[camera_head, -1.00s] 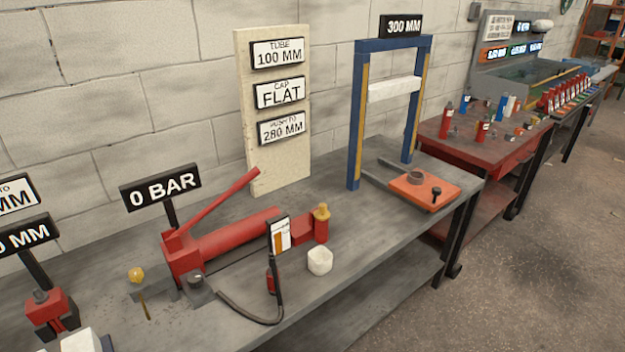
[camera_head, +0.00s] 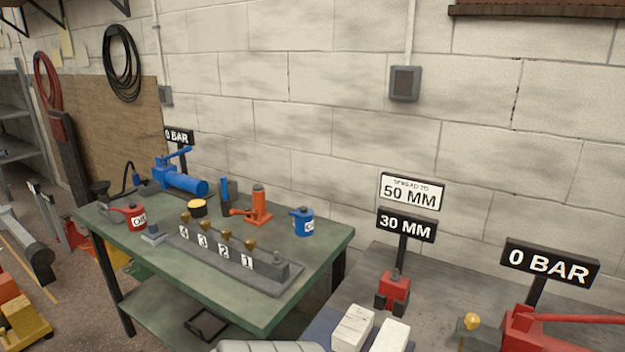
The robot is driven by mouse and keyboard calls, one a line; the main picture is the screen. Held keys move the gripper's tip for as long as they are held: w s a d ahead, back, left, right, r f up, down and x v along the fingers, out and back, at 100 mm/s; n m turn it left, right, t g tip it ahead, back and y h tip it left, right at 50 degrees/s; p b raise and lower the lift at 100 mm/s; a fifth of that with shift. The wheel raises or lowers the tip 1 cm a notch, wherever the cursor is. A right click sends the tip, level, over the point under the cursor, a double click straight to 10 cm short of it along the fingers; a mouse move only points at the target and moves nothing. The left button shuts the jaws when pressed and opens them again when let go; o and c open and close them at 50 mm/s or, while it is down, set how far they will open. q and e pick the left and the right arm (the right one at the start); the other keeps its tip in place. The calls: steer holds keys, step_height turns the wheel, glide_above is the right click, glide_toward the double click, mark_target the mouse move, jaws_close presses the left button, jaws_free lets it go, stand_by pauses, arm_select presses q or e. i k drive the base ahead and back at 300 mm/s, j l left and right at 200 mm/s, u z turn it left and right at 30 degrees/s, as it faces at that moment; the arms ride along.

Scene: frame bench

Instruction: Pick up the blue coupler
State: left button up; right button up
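I cannot pick out a blue coupler for sure. Blue things stand on the green table (camera_head: 150,262): a blue hand pump (camera_head: 180,182) at the back left, a slim upright blue piece (camera_head: 225,192), and a blue can (camera_head: 303,222) with a white label near the right corner. A grey rack (camera_head: 240,270) at the table's front edge bears several brass-coloured fittings above labels 4, 3, 2 and 1. Neither of my grippers is in view.
The green table also holds an orange jack (camera_head: 258,206), a red can (camera_head: 135,217) and a black-and-yellow cup (camera_head: 197,208). A grey bench (camera_head: 450,275) to the right holds a red spreader (camera_head: 394,292) and white blocks (camera_head: 352,328). Yellow and orange items stand at lower left.

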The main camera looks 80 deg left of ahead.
mark_target(135, 177)
steer(key=u, duration=3.5)
steer(key=i+j, duration=0.35)
steer(key=i+j+z, duration=0.1)
steer(key=i+j, duration=0.25)
steer(key=j, duration=0.2)
steer(key=i+j, duration=0.35)
steer(key=i+j+z, duration=0.1)
steer(key=i+j, duration=0.2)
steer(key=j, duration=0.25)
